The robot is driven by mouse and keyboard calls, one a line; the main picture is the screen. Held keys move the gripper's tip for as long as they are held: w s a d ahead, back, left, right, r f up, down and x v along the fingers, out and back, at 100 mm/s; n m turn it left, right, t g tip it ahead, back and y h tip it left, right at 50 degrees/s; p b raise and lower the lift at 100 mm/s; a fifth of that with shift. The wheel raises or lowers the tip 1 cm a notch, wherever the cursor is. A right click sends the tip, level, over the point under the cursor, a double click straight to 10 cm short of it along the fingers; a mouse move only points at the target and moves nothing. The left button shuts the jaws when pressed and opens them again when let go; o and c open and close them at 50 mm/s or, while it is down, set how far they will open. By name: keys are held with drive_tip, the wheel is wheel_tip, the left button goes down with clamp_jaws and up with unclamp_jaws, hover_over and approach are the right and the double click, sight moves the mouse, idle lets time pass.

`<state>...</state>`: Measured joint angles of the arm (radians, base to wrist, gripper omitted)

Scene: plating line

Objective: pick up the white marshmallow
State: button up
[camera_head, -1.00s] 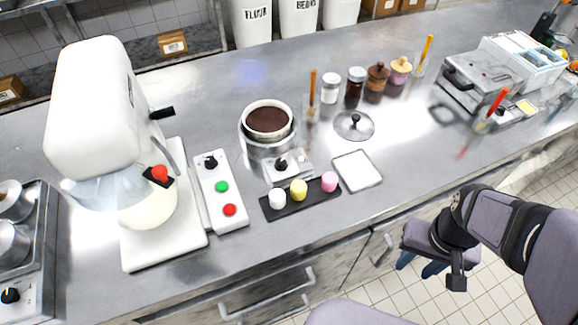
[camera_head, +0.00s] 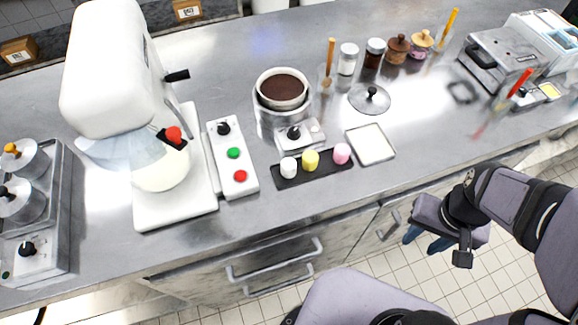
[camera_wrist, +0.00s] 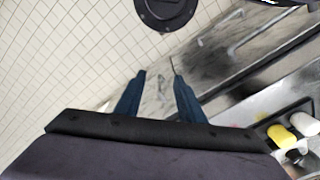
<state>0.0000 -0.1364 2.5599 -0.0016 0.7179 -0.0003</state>
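The white marshmallow (camera_head: 289,167) stands at the left end of a small dark tray (camera_head: 315,173) near the counter's front edge. The yellow marshmallow (camera_head: 311,160) is beside it, and the pink one (camera_head: 342,153) is at the right end. My gripper (camera_head: 426,239) is off the counter's front side, to the right of the tray and well apart from it. Its two blue fingers are spread with nothing between them, as the wrist view also shows (camera_wrist: 158,92). At the wrist view's right edge, a white piece (camera_wrist: 304,123) and the yellow marshmallow (camera_wrist: 283,138) show on the dark tray.
Behind the tray are a dial unit (camera_head: 312,138) and a pot of dark brown contents (camera_head: 282,90). A button panel (camera_head: 233,165) and white mixer (camera_head: 110,70) stand left. A white square plate (camera_head: 371,145) is just right. The counter front has drawer handles (camera_head: 275,262).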

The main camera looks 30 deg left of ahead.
drive_tip(key=shift+o, duration=0.3)
drive_tip(key=o, duration=0.4)
drive_tip(key=shift+a, duration=0.1)
